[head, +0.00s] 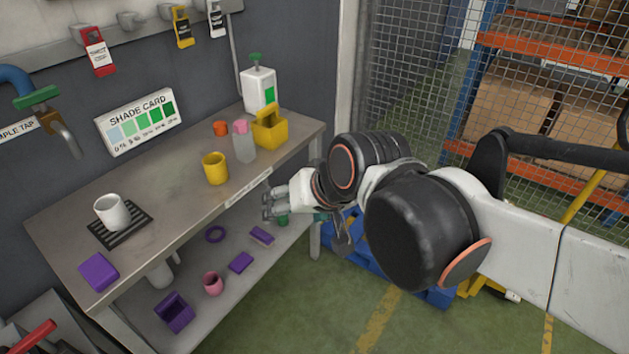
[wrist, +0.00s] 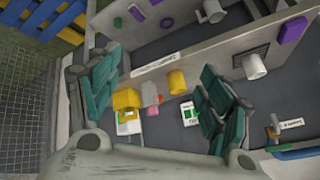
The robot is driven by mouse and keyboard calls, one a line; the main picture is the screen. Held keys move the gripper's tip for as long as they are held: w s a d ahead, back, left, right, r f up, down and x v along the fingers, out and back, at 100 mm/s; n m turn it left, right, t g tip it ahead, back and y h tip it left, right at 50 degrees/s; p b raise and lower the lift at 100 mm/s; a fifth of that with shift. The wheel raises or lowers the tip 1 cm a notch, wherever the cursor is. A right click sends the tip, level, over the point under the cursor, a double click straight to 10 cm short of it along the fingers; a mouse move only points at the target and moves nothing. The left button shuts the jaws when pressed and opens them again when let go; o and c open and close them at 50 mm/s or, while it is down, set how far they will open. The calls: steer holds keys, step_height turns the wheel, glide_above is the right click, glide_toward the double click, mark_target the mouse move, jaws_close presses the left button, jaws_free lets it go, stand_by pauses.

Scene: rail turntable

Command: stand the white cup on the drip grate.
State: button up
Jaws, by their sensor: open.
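The white cup (head: 112,212) stands upright on the black drip grate (head: 137,222) at the left part of the bench top. In the wrist view the cup (wrist: 255,66) also shows at the right, with the slatted grate (wrist: 240,52) partly hidden beside it. My gripper (head: 268,204) is off the bench's front edge, well to the right of the cup and apart from it. In the wrist view its teal fingers (wrist: 160,75) are spread wide, with nothing held between them.
A yellow cup (head: 215,169), yellow caddy (head: 271,130), clear bottle (head: 244,146) and white dispenser (head: 259,90) stand further right. A purple block (head: 99,272) lies near the bench's left end. A tap (head: 62,132) juts from the wall. Several items lie on the lower shelf.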

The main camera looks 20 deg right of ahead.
steer(key=s+d+n+h, duration=0.2)
steer(key=s+d, duration=0.2)
steer(key=s, duration=0.1)
steer(key=shift+d+f+n, duration=0.3)
steer(key=shift+d+f, duration=0.05)
steer(key=shift+d, duration=0.05)
